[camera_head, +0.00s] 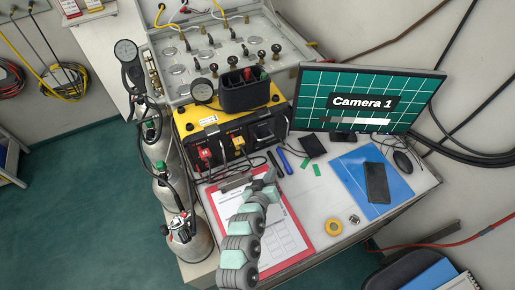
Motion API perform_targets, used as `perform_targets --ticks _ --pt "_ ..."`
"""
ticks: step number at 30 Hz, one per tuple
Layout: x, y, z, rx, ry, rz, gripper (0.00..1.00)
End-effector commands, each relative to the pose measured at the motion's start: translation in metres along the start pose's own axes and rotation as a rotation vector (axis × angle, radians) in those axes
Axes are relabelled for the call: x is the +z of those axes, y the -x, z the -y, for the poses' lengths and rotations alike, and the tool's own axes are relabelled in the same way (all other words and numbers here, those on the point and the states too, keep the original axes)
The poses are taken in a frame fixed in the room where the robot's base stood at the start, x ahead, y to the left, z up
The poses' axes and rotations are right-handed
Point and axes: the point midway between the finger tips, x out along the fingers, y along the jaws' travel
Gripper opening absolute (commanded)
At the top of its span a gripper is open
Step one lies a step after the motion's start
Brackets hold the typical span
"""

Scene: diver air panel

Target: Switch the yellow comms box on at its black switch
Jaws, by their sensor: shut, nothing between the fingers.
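The yellow comms box (192,128) stands at the back of the desk, with a dark front panel carrying red and yellow connectors and plugged cables. A dark square part is at the right of that front. The black switch is too small to pick out among the dark parts. My gripper (228,184) is shut and empty, in front of and below the box's front in the picture, over the top of a red clipboard (301,241). It appears apart from the box.
A black bin (240,96) and a round gauge (202,90) sit on the box. A monitor (366,98) stands to its right, gas cylinders (168,188) to its left. Blue pens (284,161), a blue folder (352,166) and yellow tape (333,227) lie on the desk.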

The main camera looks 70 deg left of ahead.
Motion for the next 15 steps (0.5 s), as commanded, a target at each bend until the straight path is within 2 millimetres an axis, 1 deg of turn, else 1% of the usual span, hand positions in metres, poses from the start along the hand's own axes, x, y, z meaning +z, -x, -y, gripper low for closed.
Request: perform_targets --ticks 8,15 --pt "-0.013 -0.021 0.016 -0.001 -0.001 -0.004 0.0" --pt "-0.031 -0.044 0.033 0.0 0.0 -0.005 0.0"
